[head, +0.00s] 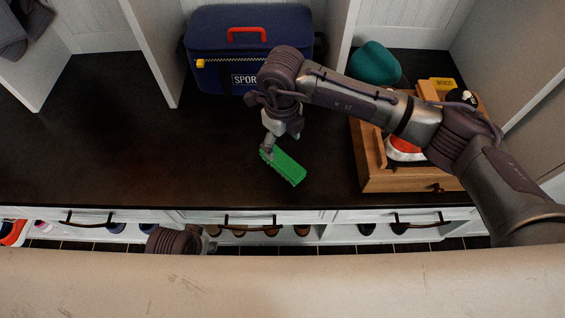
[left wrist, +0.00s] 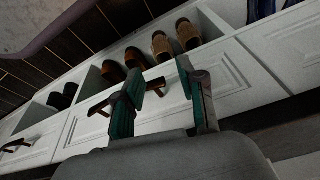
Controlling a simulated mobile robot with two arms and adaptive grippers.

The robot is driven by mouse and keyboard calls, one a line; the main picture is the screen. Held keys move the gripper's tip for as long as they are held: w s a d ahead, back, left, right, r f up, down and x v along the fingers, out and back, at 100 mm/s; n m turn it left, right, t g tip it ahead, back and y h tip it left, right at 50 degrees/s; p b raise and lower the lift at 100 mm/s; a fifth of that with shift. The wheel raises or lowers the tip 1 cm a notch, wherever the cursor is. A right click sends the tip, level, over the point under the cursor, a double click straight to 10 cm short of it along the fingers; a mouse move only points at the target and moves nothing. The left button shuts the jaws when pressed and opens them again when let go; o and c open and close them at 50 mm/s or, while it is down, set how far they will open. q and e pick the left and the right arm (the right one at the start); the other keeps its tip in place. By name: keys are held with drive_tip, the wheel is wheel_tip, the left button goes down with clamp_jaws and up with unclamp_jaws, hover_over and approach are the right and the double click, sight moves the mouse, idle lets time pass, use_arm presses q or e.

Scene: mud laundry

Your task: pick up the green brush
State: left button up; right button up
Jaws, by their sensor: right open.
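The green brush (head: 287,168) lies on the dark bench top in the middle of the head view, slanting down to the right. My right gripper (head: 268,152) points down at the brush's upper left end, very close to it or touching it; its fingers are small, partly hidden and open. My left gripper (head: 208,243) is low in the head view, in front of the drawers, away from the brush. In the left wrist view my left gripper (left wrist: 160,85) shows two greenish fingers spread apart with nothing between them, near a drawer front and its dark handle.
A blue sports bag (head: 215,70) stands behind the brush. A wooden crate (head: 385,182) with several items stands at right, a teal rounded thing (head: 375,63) behind it. Drawers with handles (head: 250,221) and shoe cubbies line the front. The bench's left part is clear.

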sight(282, 159)
wheel_tip(282, 159, down, 4)
drive_tip(key=shift+r, duration=0.1)
wheel_tip(282, 159, down, 5)
drive_tip(key=shift+w+b, duration=0.1)
drive_tip(key=shift+b, duration=0.55)
drive_tip(key=c, duration=1.4)
use_arm(q)
drive_tip(key=v, duration=0.3)
drive_tip(key=w+v, duration=0.1)
drive_tip(key=v, duration=0.1)
drive_tip(key=shift+s+r, duration=0.1)
drive_tip(key=shift+r, duration=0.15)
use_arm(e)
drive_tip(key=shift+r, duration=0.15)
drive_tip(key=shift+r, duration=0.3)
wheel_tip(282, 159, up, 4)
drive_tip(key=shift+d+f+p, duration=0.1)
drive_tip(key=shift+d+p, duration=0.05)
drive_tip(key=shift+p, duration=0.35)
use_arm(q)
wheel_tip(282, 159, down, 9)
drive_tip(key=p, duration=0.1)
use_arm(e)
drive_tip(key=s+d+r, duration=0.5)
drive_tip(key=d+r, duration=0.1)
drive_tip(key=d, duration=0.4)
drive_tip(key=shift+s+r, duration=0.15)
drive_tip(key=shift+r, duration=0.05)
use_arm(q)
drive_tip(key=shift+r, duration=0.15)
